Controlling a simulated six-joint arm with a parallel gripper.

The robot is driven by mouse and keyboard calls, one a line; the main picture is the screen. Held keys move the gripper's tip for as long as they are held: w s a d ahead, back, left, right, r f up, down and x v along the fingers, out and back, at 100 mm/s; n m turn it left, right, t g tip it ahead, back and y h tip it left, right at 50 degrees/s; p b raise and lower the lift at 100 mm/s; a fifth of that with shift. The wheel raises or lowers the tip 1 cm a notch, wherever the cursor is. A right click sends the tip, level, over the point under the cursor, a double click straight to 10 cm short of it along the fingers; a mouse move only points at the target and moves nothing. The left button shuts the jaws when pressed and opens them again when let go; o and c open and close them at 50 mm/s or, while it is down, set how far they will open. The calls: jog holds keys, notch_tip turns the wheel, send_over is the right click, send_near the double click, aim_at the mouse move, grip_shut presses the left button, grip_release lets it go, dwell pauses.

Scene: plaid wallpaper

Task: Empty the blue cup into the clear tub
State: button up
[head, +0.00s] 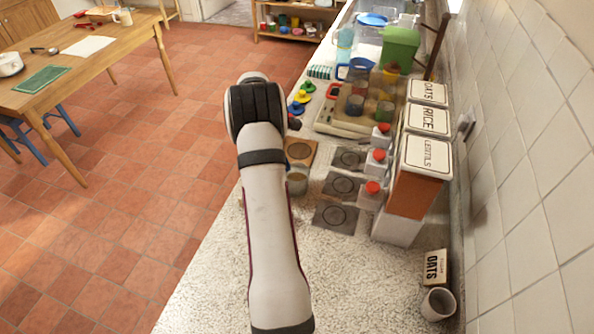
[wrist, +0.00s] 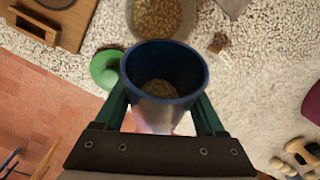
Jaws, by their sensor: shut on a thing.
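My gripper (wrist: 164,98) is shut on the blue cup (wrist: 165,57), one finger on each side, in the wrist view. I look into the cup's mouth, and some yellowish grain lies at its bottom. A greyish tub (wrist: 129,12), apparently the clear tub, is just beyond the cup's rim and partly cut off by the picture edge. It holds similar grain. Whether cup and tub touch is unclear. In the head view my arm hides the gripper and the held cup. A clear container with brownish contents (head: 297,182) stands on the counter right beside my arm.
A green round object (wrist: 104,70) lies left of the cup, and a small brown patch (wrist: 219,42) lies to the right. The near counter is mostly bare.

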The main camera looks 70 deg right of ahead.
jog(key=shift+w+r+t+y, duration=0.1)
jog(key=shift+r+t+y, duration=0.3)
jog(key=shift+t, duration=0.4)
jog(key=shift+s+d+r+t, duration=0.1)
jog(key=shift+s+r+t, duration=0.1)
jog(key=shift+t, duration=0.1)
jog(key=shift+s+d+r+t+y+p, duration=0.2)
jog(key=shift+t+y+p, duration=0.1)
jog(key=shift+t+y, duration=0.15)
jog(key=shift+s+r+t+y, duration=0.1)
jog(key=shift+r+t+y, duration=0.4)
jog(key=shift+t, duration=0.3)
jog(key=shift+r+t+y, duration=0.25)
jog(key=shift+t+y, duration=0.3)
jog(key=shift+t, duration=0.2)
jog(key=shift+s+d+r+t+y+p, duration=0.1)
jog(key=shift+s+r+t+y+p, duration=0.05)
jog(key=shift+r+t+y+p, duration=0.55)
jog(key=shift+f, duration=0.25)
jog(key=shift+s+d+r+n+t+y+p, duration=0.15)
jog(key=shift+s+r+t+y+p, duration=0.2)
jog(key=shift+t, duration=0.3)
jog(key=shift+d+r+n+t+y+p, duration=0.15)
jog(key=shift+t+y+p, duration=0.25)
jog(key=shift+t, duration=0.25)
jog(key=shift+a, duration=0.1)
